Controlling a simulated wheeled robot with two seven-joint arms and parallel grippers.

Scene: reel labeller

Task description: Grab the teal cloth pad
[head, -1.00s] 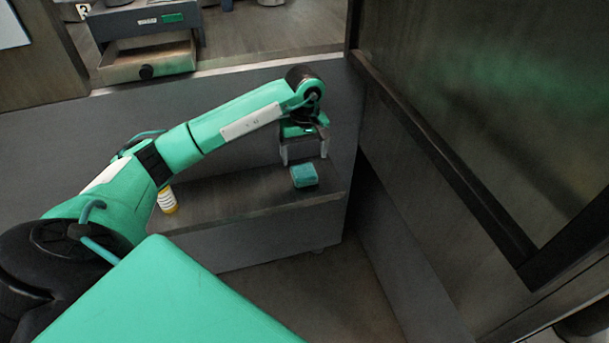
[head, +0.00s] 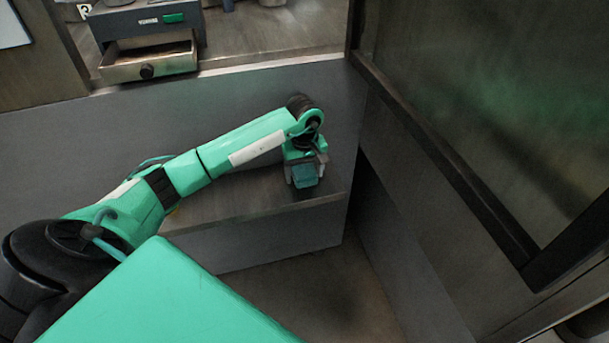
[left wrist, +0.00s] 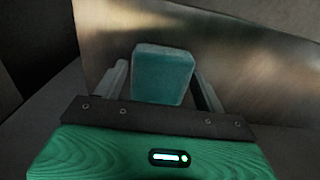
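The teal cloth pad (head: 305,177) is a small block on the right part of a low dark wood shelf (head: 235,203). My left gripper (head: 306,172) is lowered over it, with one pale finger on each side. In the left wrist view the pad (left wrist: 163,75) stands between the two fingers (left wrist: 160,88), with a narrow gap showing beside it, so the gripper looks open around it. Whether either finger touches the pad is hard to tell. My right gripper is in neither view.
A grey wall rises behind the shelf, and a dark framed panel (head: 450,190) stands close on the right. An open drawer (head: 150,63) sits on the upper counter at the back left. The shelf left of the pad is partly hidden by my arm.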

